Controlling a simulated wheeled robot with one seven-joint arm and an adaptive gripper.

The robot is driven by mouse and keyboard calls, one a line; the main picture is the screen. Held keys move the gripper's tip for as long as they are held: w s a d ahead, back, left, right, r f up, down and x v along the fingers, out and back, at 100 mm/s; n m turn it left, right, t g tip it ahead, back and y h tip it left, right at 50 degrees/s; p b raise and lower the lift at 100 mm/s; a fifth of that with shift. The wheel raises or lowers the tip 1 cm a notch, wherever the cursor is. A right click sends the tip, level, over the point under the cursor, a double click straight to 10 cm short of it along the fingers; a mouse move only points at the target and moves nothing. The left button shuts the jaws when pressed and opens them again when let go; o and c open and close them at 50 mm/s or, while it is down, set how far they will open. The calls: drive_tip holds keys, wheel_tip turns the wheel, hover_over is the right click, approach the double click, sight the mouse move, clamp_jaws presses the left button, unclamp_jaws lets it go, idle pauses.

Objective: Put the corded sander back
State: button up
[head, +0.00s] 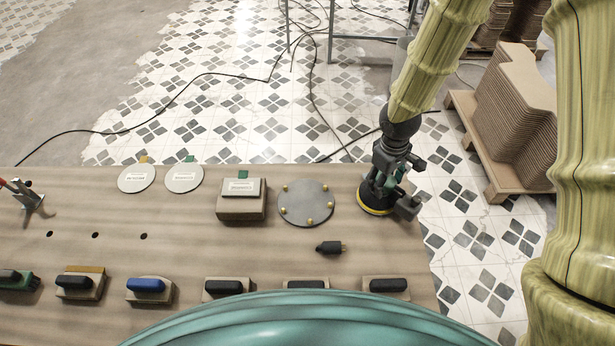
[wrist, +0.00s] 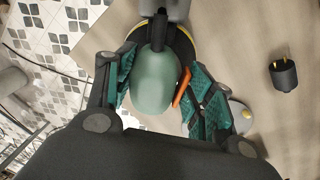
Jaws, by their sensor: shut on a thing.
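The sander (head: 375,199) has a green body, a dark skirt and a yellow-edged round pad. It is at the right edge of the bench in the head view; whether the pad touches the bench I cannot tell. My gripper (head: 393,181) is shut on its green body (wrist: 153,85), with a finger pad on each side in the wrist view. An orange part (wrist: 182,88) shows beside the body. A grey disc (head: 306,206) with several yellow studs lies left of the sander. A black two-pin plug (head: 330,248) lies in front of the disc; it also shows in the wrist view (wrist: 284,75).
The brown bench (head: 185,215) holds a sanding block (head: 241,205) and two pale discs (head: 137,178) behind. Several handled blocks (head: 150,289) line the front. Stacked curved boards (head: 515,115) stand on a pallet at right. Black cables (head: 190,90) cross the tiled floor.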

drive_tip(key=shift+f, duration=0.35)
drive_tip(key=o, duration=0.8)
drive_tip(key=r, duration=1.2)
drive_tip(key=shift+s+a, duration=0.3)
drive_tip(key=shift+a, duration=0.1)
